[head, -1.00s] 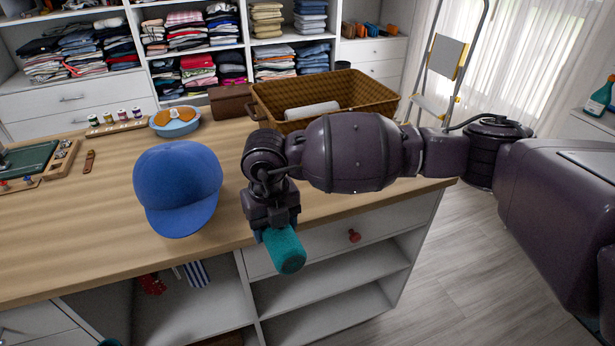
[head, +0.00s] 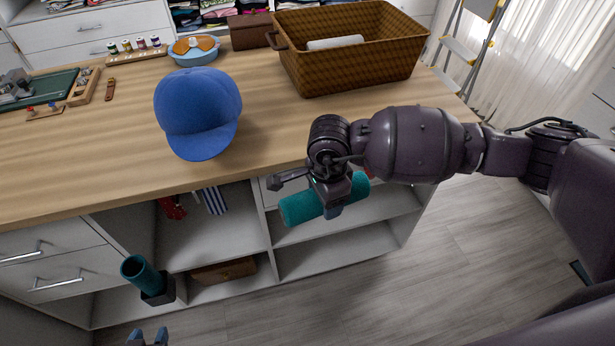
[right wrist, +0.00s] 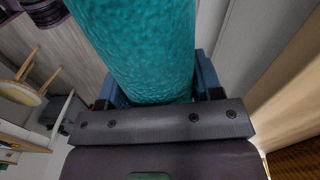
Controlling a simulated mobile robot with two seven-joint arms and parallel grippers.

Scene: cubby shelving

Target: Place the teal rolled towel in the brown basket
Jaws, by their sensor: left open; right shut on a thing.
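The teal rolled towel (head: 300,207) is held roughly level in front of the counter edge, in my right gripper (head: 338,200). In the right wrist view the towel (right wrist: 145,45) fills the space between the blue fingers of my right gripper (right wrist: 155,88). The brown basket (head: 365,72) stands on the counter at the back right, beyond the gripper, with a white roll (head: 335,42) inside. My left gripper (head: 147,338) shows only its blue fingertips at the bottom edge; they are apart and empty.
A blue cap (head: 198,110) lies on the counter (head: 70,170) left of the basket. A blue bowl (head: 193,53) and brown box (head: 250,32) are behind. Open shelves lie below the counter.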

